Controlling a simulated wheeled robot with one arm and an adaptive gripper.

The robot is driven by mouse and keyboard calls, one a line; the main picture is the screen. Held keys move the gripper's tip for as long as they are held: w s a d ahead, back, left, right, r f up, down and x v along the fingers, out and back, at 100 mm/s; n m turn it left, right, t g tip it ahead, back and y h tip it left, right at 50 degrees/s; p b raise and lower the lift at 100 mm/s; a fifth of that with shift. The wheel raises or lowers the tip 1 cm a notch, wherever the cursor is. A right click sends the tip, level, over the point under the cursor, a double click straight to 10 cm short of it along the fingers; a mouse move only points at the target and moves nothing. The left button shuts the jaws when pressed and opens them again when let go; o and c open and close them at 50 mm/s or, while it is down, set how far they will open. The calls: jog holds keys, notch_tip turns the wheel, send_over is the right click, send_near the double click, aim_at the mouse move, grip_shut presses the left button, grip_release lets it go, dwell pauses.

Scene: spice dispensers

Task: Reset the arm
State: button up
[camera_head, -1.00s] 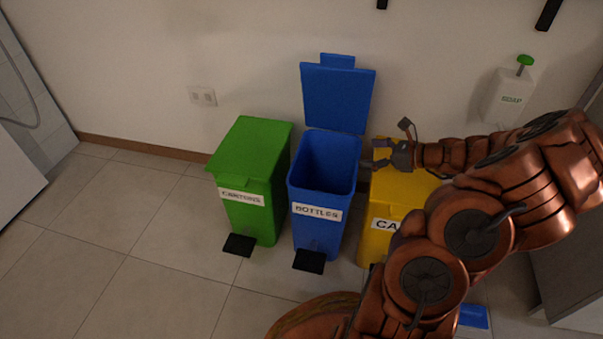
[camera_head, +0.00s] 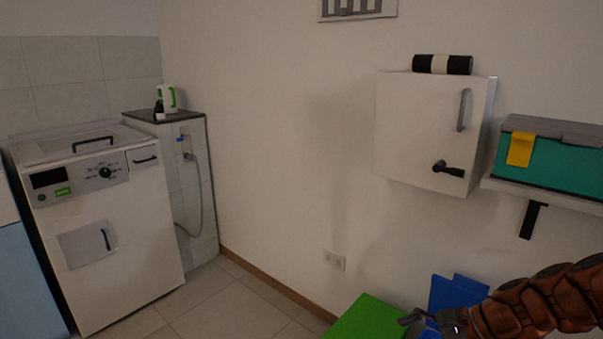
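My gripper (camera_head: 420,325) is at the bottom edge of the head view, right of centre, at the end of my copper-coloured arm. Its fingers look spread apart with nothing seen between them, though the lower part is near the picture's edge. It shows in front of the blue bin's raised lid (camera_head: 452,292) and just right of the green bin's lid (camera_head: 362,318). The bodies of both bins are out of view.
A white wall cabinet (camera_head: 415,135) carries a black-and-white roll (camera_head: 442,64). A teal box (camera_head: 550,160) sits on a shelf at right. A white washing machine (camera_head: 125,250) stands at left, beside a tiled ledge with a kettle (camera_head: 168,98). Floor (camera_head: 225,300) between is clear.

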jog(key=s+a+r+n+g+h+p, duration=0.2)
jog(key=s+a+r+n+h+p, duration=0.15)
jog(key=s+r+n+p, duration=0.45)
jog(key=s+a+r+n+g+h+p, duration=0.35)
jog(key=s+r+p, duration=0.55)
jog(key=r, duration=0.3)
jog(key=s+d+r+n+h+p, duration=0.2)
jog(key=s+d+r+n+p, duration=0.1)
jog(key=s+r+p, duration=0.4)
jog(key=shift+r+n+t+p, duration=0.35)
jog(key=shift+r+t+p, duration=0.1)
jog(key=shift+r, duration=0.1)
jog(key=shift+d+f, duration=0.1)
jog(key=shift+c, duration=0.4)
